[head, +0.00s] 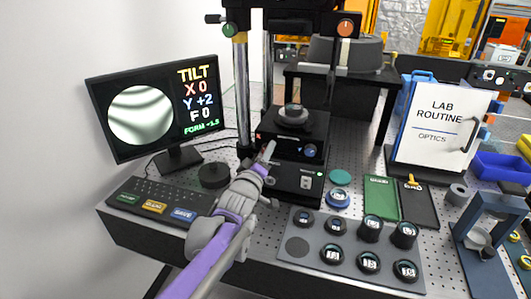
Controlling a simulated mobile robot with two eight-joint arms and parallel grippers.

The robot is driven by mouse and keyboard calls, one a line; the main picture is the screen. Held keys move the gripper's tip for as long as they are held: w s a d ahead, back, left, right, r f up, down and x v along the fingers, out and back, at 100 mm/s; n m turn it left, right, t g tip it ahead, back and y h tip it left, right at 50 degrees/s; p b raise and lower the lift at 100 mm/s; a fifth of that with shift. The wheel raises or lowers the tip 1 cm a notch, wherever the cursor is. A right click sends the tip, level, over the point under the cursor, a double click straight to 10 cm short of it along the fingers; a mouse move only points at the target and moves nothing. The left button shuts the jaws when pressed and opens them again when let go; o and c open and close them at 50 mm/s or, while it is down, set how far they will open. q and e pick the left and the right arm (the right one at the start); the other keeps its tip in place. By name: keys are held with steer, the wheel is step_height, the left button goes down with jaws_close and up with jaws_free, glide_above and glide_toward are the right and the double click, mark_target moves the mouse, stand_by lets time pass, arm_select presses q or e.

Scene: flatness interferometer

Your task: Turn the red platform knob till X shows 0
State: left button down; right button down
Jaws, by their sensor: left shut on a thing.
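The monitor (158,108) at the left shows TILT with X 0, Y +2 and F 0, beside a round picture of curved fringes. The black interferometer (292,178) stands right of it, with its platform stage at mid-height. My left gripper (267,152) reaches the left front of the stage and is shut on a small knob there. The fingers hide most of that knob, so its colour is hard to tell; a small red mark shows just above. A blue knob (310,150) sits on the stage front to the right. My right gripper is not in view.
A grey tray (330,275) with several numbered round pieces is at the front. Green and black mats (381,198), a LAB ROUTINE board (436,125) and a blue-grey stand (487,240) are to the right.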

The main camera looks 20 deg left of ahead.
arm_select(q)
steer(key=shift+c, duration=2.1)
jaws_free()
steer(key=s, duration=1.1)
steer(key=shift+a, duration=0.2)
steer(key=shift+w, duration=0.1)
